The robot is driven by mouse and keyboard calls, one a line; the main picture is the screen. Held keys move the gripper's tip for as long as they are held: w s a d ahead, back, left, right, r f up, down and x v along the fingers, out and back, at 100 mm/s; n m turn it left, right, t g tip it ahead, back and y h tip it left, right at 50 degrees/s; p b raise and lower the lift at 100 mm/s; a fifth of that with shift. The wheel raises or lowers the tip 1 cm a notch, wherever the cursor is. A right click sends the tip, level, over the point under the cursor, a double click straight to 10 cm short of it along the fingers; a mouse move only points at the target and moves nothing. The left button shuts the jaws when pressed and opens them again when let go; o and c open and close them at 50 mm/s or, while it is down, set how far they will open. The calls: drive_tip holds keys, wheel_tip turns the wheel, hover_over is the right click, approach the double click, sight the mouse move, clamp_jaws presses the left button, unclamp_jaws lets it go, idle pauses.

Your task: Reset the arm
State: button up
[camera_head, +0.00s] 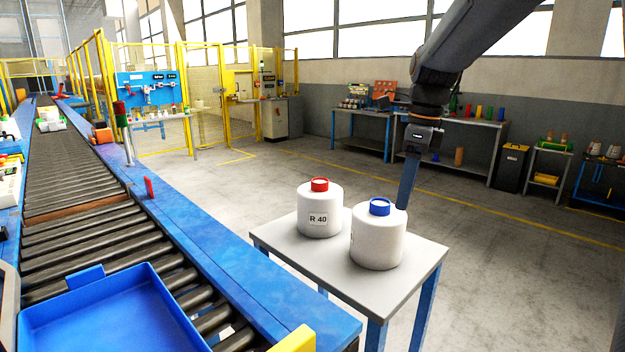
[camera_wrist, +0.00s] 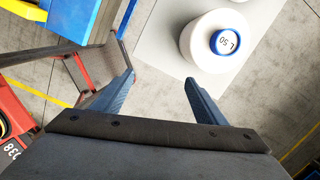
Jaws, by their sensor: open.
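My gripper (camera_wrist: 160,80) is open in the wrist view, with two blue fingers apart and nothing between them. In the head view my gripper (camera_head: 405,208) hangs down from the arm behind the blue-topped bobbin. That white bobbin with the blue top (camera_head: 378,238) stands upright on a small grey table (camera_head: 330,257). In the wrist view the blue-topped bobbin (camera_wrist: 200,42) is ahead of the fingertips, apart from them, and its top reads "L 50". A white bobbin with a red top (camera_head: 320,212), labelled "R 40", stands upright beside it on the left.
A roller conveyor (camera_head: 85,195) with blue rails runs along the left, and an empty-looking blue tray (camera_head: 110,315) lies on it. Workbenches (camera_head: 480,135) stand along the back wall, with a dark bin (camera_head: 511,168). The floor (camera_head: 500,235) right of the table is clear.

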drive_tip(key=s+a+f+n+h+b, duration=0.1)
drive_tip(key=s+f+n, duration=2)
drive_tip(key=n, duration=0.2)
drive_tip(key=shift+s+a+f+t, duration=0.2)
drive_tip(key=shift+t, duration=0.1)
